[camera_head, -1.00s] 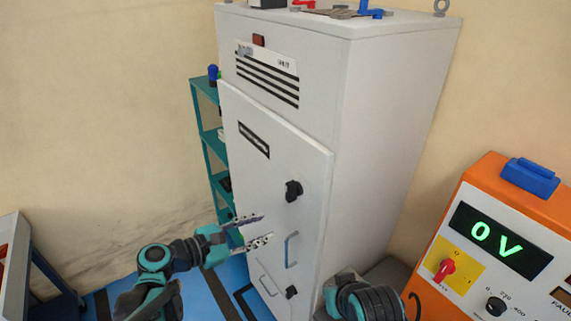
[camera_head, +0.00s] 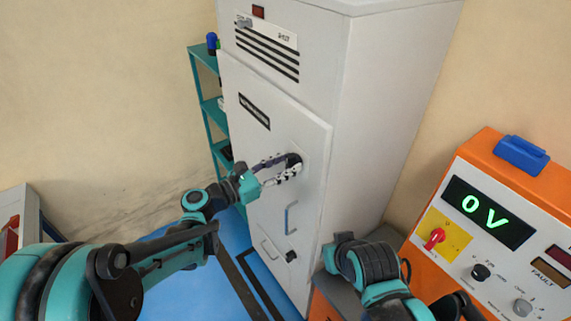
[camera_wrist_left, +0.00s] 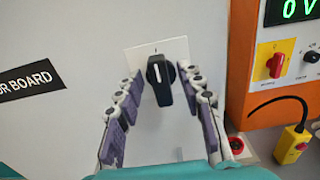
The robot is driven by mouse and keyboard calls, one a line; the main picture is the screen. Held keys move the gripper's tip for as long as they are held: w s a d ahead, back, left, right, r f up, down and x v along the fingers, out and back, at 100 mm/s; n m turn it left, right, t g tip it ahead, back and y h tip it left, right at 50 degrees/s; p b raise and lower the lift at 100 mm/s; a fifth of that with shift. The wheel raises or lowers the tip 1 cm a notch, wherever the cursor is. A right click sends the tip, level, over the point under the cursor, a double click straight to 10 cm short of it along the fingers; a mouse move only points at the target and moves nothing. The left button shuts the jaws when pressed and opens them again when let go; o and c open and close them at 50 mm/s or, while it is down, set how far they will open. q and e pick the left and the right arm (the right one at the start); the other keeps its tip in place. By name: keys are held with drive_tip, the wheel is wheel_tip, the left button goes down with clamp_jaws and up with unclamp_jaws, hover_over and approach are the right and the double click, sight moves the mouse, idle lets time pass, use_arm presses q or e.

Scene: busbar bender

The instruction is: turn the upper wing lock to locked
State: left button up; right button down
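The upper wing lock (camera_head: 294,161) is a black knob on the upper right part of the grey cabinet door (camera_head: 262,190). In the left wrist view the wing lock (camera_wrist_left: 160,80) sits on a white plate, its wing roughly upright with a slight tilt and a white mark near its top. My left gripper (camera_head: 279,168) is at the lock in the head view. In the wrist view my left gripper (camera_wrist_left: 160,92) is open, one finger on each side of the knob, with gaps showing on both sides. My right arm shows at the lower right, but its gripper fingers are not visible.
A blue-grey door handle (camera_head: 290,217) and a lower black lock (camera_head: 291,256) are below. An orange unit (camera_head: 489,138) reading 0 V stands at the right. A teal shelf (camera_head: 212,110) stands behind the cabinet at the left.

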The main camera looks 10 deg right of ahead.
use_arm(q)
drive_tip(key=shift+c, duration=0.3)
clamp_jaws()
drive_tip(key=shift+m, duration=0.3)
drive_tip(key=m+b, duration=0.1)
drive_tip(key=m, duration=0.2)
drive_tip(key=shift+s+f+b, duration=0.1)
drive_tip(key=shift+b, duration=0.3)
drive_tip(key=m+b, duration=0.1)
drive_tip(key=m, duration=0.4)
drive_tip(key=shift+s+d, duration=0.1)
drive_tip(key=m+b, duration=0.1)
drive_tip(key=m, duration=0.3)
drive_tip(key=shift+s+f+m+b, duration=0.1)
drive_tip(key=shift+f+m+b, duration=0.05)
drive_tip(key=shift+m+b, duration=0.2)
drive_tip(key=m+b, duration=0.1)
drive_tip(key=m, duration=0.3)
drive_tip(key=shift+f+m, duration=0.1)
drive_tip(key=shift+m, duration=0.15)
